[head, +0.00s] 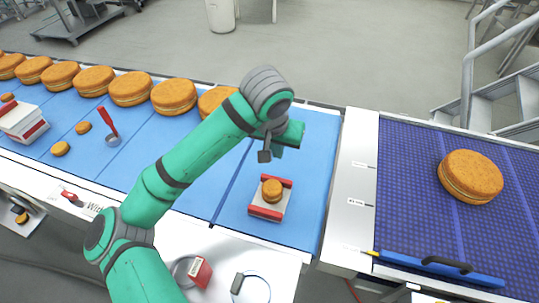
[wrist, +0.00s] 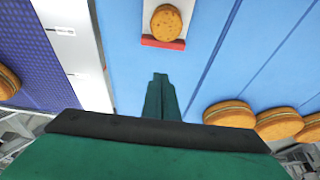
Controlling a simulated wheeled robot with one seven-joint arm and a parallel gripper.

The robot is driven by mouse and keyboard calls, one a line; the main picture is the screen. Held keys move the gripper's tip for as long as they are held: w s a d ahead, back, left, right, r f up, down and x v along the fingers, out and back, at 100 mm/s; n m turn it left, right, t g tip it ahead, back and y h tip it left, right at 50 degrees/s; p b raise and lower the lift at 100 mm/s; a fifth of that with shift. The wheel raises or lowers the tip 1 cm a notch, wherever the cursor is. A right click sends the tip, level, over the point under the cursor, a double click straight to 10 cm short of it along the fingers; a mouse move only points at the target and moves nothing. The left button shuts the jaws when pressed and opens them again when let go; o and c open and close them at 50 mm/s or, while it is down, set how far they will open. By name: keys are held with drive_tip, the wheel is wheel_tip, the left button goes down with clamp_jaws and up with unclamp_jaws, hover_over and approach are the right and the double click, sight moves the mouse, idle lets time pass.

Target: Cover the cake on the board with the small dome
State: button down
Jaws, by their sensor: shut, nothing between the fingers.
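A small round orange-brown cake (head: 272,190) sits on a white board with red ends (head: 265,211), on the blue belt right of centre. The cake (wrist: 166,24) and the board's red end (wrist: 163,42) also show at the top of the wrist view. My gripper (head: 265,156) is shut and empty, apart from the cake and just behind the board in the head view. Its closed fingers (wrist: 160,82) show in the wrist view. A red-handled item (head: 108,121) with a faint clear round part lies on the belt at left; I cannot tell whether it is the small dome.
Several large filled rounds (head: 173,96) line the belt's far edge. Small rounds (head: 60,149) and a red-and-white stack (head: 22,122) are at left. One large round (head: 470,177) and a blue bar (head: 440,268) lie on the purple belt. Ring-like outlines show at the front.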

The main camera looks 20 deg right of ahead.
sight(272, 189)
drive_tip(key=x, duration=1)
drive_tip(key=shift+w+a+f, duration=0.1)
drive_tip(key=shift+w+a, duration=0.05)
drive_tip(key=shift+s+a+r, duration=0.2)
drive_tip(key=shift+s+a, duration=0.6)
drive_tip(key=shift+s, duration=0.3)
drive_tip(key=shift+s+a, duration=0.3)
drive_tip(key=shift+s, duration=0.25)
drive_tip(key=shift+s+d, duration=0.1)
drive_tip(key=shift+s, duration=0.05)
